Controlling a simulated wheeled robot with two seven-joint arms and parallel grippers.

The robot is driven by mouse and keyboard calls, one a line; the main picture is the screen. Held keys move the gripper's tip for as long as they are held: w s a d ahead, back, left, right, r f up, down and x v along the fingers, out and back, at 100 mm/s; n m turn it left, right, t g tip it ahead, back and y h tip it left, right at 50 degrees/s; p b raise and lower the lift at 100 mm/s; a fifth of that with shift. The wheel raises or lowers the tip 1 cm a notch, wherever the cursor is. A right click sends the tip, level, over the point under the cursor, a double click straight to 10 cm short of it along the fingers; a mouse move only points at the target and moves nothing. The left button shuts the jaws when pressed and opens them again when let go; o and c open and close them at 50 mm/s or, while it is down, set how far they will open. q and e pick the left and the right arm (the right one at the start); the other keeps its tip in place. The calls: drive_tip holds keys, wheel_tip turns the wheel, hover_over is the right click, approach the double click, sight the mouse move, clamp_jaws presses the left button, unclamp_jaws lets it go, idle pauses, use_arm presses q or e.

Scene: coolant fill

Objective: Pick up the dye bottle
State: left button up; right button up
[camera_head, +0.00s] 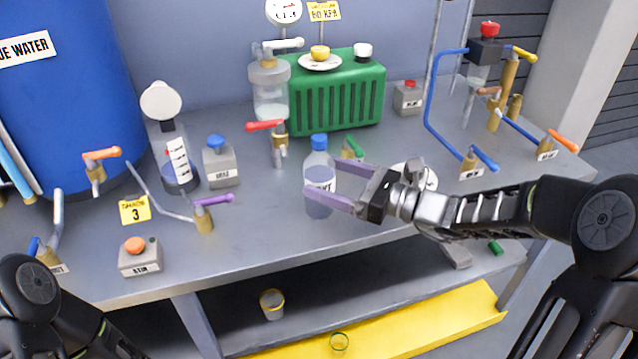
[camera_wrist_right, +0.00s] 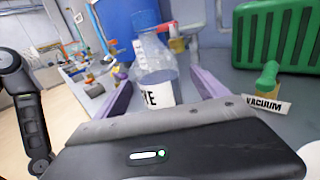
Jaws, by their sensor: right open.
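The dye bottle (camera_head: 320,178) is clear with a blue cap, a white label and pale bluish liquid inside. It stands upright on the grey bench near the front edge. My right gripper (camera_head: 318,184) reaches in from the right and is open, with its two purple fingers on either side of the bottle. In the right wrist view the bottle (camera_wrist_right: 152,65) stands between the fingers (camera_wrist_right: 160,92); I cannot tell whether they touch it. The label is partly hidden by the near finger. My left arm shows at the lower left, but its gripper is out of view.
A green ribbed box (camera_head: 337,95) stands behind the bottle, and a red-handled valve (camera_head: 277,140) is behind it to the left. A green-handled valve (camera_head: 353,149) with a vacuum label is close by. The bench's front edge is near.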

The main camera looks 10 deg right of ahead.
sight(307, 172)
drive_tip(key=x, duration=0.5)
drive_tip(key=shift+a+f, duration=0.1)
drive_tip(key=shift+f, duration=0.05)
drive_tip(key=shift+c, duration=0.2)
idle(0.5)
clamp_jaws()
idle(0.8)
